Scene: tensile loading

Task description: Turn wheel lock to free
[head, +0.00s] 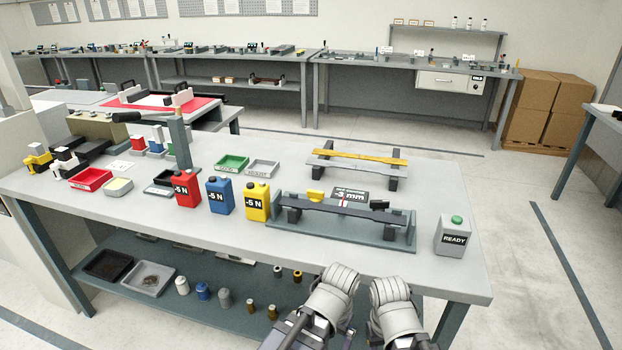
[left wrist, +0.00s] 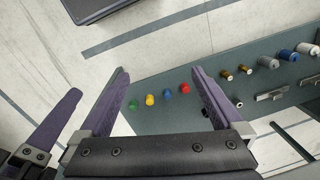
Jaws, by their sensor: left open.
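I cannot make out a wheel lock in either view. In the left wrist view my left gripper (left wrist: 162,75) is open, its two dark fingers spread with nothing between them. Beyond them lie the floor and a grey-green lower shelf (left wrist: 170,118). A further dark finger (left wrist: 55,115) shows at the left edge of that view, probably my right gripper's; its opening cannot be judged. In the head view both arms end low at the front edge of the workbench (head: 350,258), and the fingertips are not clear.
Small coloured pieces, including a red one (left wrist: 185,88), sit on the lower shelf. Open floor (head: 540,270) lies at the right.

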